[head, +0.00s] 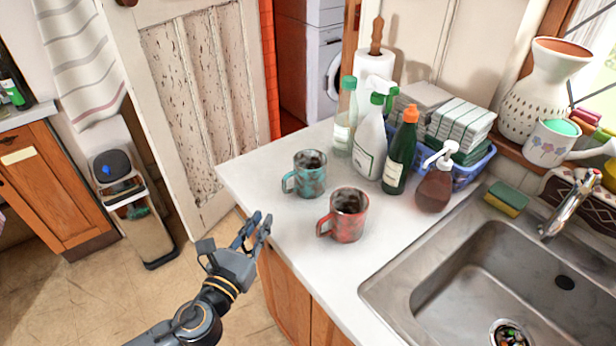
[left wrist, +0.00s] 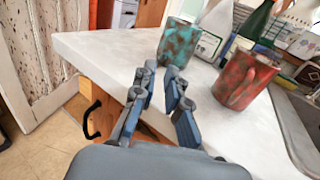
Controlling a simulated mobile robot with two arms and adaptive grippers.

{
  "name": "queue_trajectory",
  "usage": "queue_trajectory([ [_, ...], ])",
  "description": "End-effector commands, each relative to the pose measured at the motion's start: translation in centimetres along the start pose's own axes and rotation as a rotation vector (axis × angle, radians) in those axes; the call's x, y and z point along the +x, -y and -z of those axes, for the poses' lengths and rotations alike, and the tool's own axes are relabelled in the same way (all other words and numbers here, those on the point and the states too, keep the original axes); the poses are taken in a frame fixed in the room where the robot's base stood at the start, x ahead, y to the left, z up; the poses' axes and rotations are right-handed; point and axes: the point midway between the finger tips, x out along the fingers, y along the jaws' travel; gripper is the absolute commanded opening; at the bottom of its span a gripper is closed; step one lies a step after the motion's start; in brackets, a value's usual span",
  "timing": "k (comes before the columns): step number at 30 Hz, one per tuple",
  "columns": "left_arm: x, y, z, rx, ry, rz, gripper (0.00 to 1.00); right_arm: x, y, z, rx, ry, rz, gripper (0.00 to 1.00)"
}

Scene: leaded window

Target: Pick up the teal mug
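The teal mug (head: 309,174), mottled with brown, stands upright on the white counter with its handle to the left in the head view. It also shows in the left wrist view (left wrist: 179,42), beyond my fingertips. A red mug (head: 347,215) stands just in front of it to the right, also in the left wrist view (left wrist: 245,80). My left gripper (head: 256,229) is at the counter's front left edge, short of both mugs. In the left wrist view its fingers (left wrist: 163,82) are apart with nothing between them. My right gripper is not in view.
Behind the mugs stand a white spray bottle (head: 371,140), a green bottle (head: 401,152) and a brown soap dispenser (head: 435,180). A steel sink (head: 398,284) is on the right. The counter (head: 258,180) left of the teal mug is bare.

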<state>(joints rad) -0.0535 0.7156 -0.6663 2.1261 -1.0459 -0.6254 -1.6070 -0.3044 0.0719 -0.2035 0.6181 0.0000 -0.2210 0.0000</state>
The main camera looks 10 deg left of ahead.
Motion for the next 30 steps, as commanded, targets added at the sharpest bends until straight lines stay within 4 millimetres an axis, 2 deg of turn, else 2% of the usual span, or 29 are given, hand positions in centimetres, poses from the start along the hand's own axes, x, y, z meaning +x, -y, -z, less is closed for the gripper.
queue_trajectory([
  [3, 2.6, 0.0, -0.4, -0.004, 0.004, -0.001, 0.13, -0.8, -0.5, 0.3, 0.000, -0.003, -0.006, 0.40],
  [9, 6.1, 0.0, -0.2, -0.006, 0.001, -0.001, 0.13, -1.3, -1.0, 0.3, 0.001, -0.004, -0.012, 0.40],
  [17, 8.1, 0.1, -0.2, -0.008, 0.000, 0.000, 0.13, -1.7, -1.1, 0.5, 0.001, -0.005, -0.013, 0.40],
  [24, 11.6, 0.2, -0.2, -0.008, 0.000, -0.002, 0.13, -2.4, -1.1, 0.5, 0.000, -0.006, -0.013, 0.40],
  [30, 12.5, 0.2, -0.1, -0.008, -0.002, 0.000, 0.13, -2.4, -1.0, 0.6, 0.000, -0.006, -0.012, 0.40],
])
